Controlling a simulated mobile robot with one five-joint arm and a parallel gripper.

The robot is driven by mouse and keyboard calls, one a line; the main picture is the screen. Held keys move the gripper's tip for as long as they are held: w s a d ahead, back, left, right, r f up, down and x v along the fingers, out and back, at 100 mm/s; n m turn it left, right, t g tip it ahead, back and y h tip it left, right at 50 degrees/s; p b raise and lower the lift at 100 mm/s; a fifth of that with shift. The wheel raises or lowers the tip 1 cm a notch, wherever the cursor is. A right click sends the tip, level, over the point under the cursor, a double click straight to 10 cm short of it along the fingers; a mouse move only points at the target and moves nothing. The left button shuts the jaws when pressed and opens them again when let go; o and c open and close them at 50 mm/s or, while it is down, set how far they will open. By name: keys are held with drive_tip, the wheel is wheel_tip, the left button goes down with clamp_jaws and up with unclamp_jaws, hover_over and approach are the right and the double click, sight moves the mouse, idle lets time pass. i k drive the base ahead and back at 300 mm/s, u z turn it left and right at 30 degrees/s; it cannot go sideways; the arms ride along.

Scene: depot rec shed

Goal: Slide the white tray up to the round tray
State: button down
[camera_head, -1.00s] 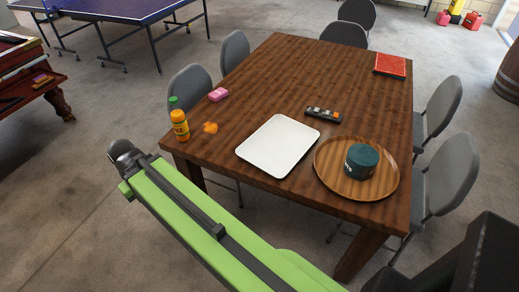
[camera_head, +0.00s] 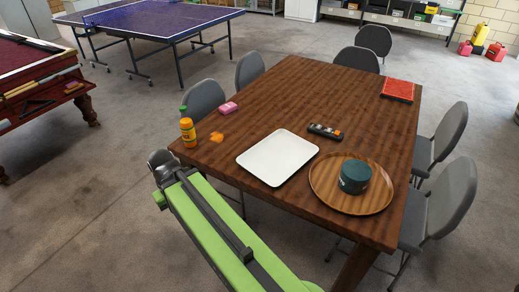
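The white tray (camera_head: 277,158) is a rectangle lying flat on the near part of the brown wooden table (camera_head: 330,92). The round tray (camera_head: 325,194) is wooden and lies to its right, near the table's near right corner. A narrow strip of table shows between the two trays. A dark green round tub (camera_head: 354,176) stands on the round tray. My green arm reaches up from the bottom, left of the table's near edge. My gripper's fingers cannot be made out in this view.
A black remote (camera_head: 325,131) lies behind the trays, a red book (camera_head: 398,90) farther back. Grey chairs (camera_head: 453,197) flank the table.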

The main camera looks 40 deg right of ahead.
sight(274, 160)
drive_tip(key=i, duration=0.9)
drive_tip(key=u, duration=0.05)
